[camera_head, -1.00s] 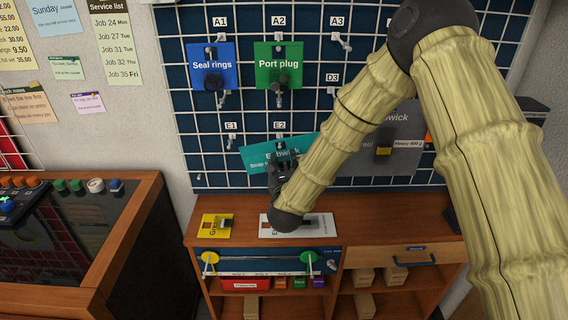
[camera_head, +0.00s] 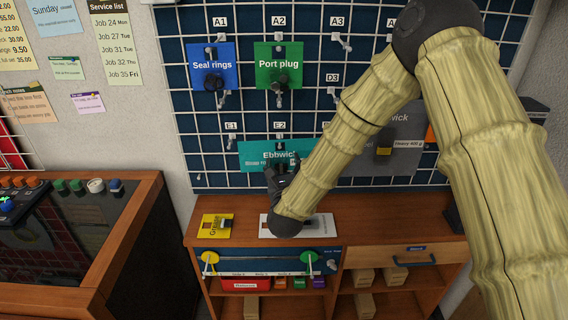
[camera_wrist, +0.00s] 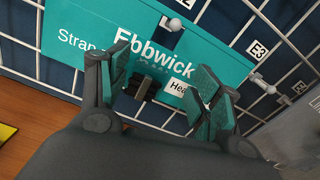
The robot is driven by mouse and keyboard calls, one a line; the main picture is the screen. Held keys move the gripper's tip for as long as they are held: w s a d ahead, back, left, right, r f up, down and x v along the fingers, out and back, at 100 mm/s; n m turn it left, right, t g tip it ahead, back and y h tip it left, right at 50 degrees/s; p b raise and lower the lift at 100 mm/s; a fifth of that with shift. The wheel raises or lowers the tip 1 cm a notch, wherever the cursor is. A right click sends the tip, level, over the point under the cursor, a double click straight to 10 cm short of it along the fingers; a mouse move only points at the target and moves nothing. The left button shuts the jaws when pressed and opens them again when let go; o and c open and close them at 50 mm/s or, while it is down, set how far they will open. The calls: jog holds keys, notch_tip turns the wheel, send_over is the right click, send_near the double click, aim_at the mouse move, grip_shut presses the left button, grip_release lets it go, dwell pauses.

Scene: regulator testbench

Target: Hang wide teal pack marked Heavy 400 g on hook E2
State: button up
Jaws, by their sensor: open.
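The wide teal pack (camera_head: 250,153), lettered "Ebbwick", is against the grid under the E2 label (camera_head: 279,125) and looks about level. In the wrist view the same pack (camera_wrist: 75,22) has a round hook tip (camera_wrist: 172,25) standing out in front of its top edge, and a white label starting "Hea" (camera_wrist: 177,88), partly hidden. My gripper (camera_head: 281,168) is at the pack's lower front. In the wrist view my gripper (camera_wrist: 155,88) is open, its fingers spread either side of a dark grip block (camera_wrist: 145,86) on the pack, with gaps visible.
A blue Seal rings pack (camera_head: 200,75) and a green Port plug pack (camera_head: 292,52) hang above. A grey pack (camera_head: 408,122) with a Heavy 400 g label hangs right, partly behind my arm. A yellow pack (camera_head: 210,232) and a pale pack (camera_head: 322,219) lie on the bench top (camera_head: 375,215).

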jog(key=s, duration=1)
jog(key=s+d+f+n+g+y, duration=0.1)
jog(key=s+d+f+n+g, duration=0.2)
jog(key=s+f+n, duration=0.45)
jog(key=s+d+f+n+g, duration=0.3)
jog(key=f+n, duration=0.1)
jog(key=f, duration=0.6)
jog(key=s+d+f+n+g+y, duration=0.1)
jog(key=s+d+f+n+g, duration=0.15)
jog(key=s+f+n, duration=0.5)
jog(key=s+d+f+n+g, duration=0.3)
jog(key=s+d+f+n, duration=0.1)
jog(key=s, duration=0.4)
jog(key=s+d+f+n+g+h, duration=0.1)
jog(key=s+d+f+n+g, duration=0.2)
jog(key=s, duration=0.4)
jog(key=s+d+f+n+g+h, duration=0.1)
jog(key=s+d+f+n+g, duration=0.2)
jog(key=s+d+f+n, duration=0.3)
jog(key=s+n, duration=0.1)
jog(key=s, duration=0.1)
jog(key=shift+s, duration=0.35)
